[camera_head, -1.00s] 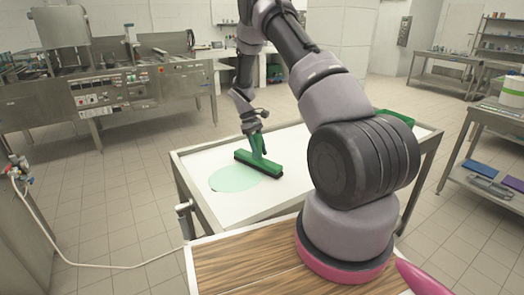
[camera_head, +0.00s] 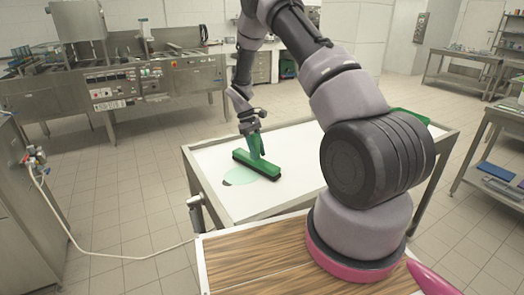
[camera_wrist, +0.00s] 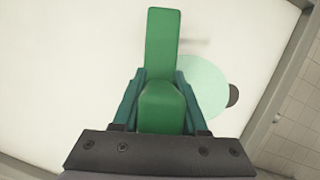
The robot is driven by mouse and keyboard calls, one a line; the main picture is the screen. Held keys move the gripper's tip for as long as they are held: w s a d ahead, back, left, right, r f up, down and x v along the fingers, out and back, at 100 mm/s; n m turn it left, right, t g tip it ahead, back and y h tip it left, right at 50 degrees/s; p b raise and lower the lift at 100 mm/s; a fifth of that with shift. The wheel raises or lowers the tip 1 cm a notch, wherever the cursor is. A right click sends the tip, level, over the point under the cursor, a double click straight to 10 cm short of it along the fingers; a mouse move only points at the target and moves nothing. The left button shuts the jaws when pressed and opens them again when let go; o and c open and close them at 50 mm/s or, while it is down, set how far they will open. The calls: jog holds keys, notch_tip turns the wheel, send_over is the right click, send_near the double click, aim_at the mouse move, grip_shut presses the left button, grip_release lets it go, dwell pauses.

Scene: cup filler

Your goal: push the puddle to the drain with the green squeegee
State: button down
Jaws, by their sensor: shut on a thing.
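The green squeegee (camera_head: 257,164) stands on the white tabletop with its handle up and its long head down. My gripper (camera_head: 252,126) is shut on the handle; in the wrist view my gripper (camera_wrist: 159,82) has a finger on each side of the green squeegee (camera_wrist: 162,45). The pale green puddle (camera_head: 245,174) lies in front of and left of the squeegee head, which hides part of it. The puddle also shows in the wrist view (camera_wrist: 208,84). A dark round spot, apparently the drain (camera_head: 227,183), sits at the puddle's edge, partly covered; it also shows in the wrist view (camera_wrist: 233,96).
The white table (camera_head: 215,160) has a raised metal rim (camera_head: 190,172), close beyond the drain. The tabletop right of the squeegee is clear. A green object (camera_head: 408,114) lies at the far right corner, partly hidden by my arm. A wooden-topped surface (camera_head: 245,262) stands in front.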

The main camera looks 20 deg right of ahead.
jog(key=shift+s+a+f, duration=0.1)
jog(key=shift+s+a, duration=0.15)
jog(key=shift+a, duration=0.65)
jog(key=shift+s+a, duration=0.25)
jog(key=shift+a, duration=0.6)
jog(key=shift+s+a+f, duration=0.15)
jog(key=shift+s, duration=0.05)
dwell(0.4)
notch_tip(320, 180, up, 7)
jog(key=shift+w, duration=0.25)
dwell(0.5)
jog(key=s+d+m, duration=0.1)
jog(key=d, duration=0.1)
jog(key=s+d+m+y, duration=0.1)
jog(key=d+m, duration=0.1)
jog(key=s+d+m+y, duration=0.1)
jog(key=d+m, duration=0.1)
jog(key=shift+f+g, duration=0.3)
jog(key=shift+f, duration=0.05)
jog(key=shift+m, duration=0.4)
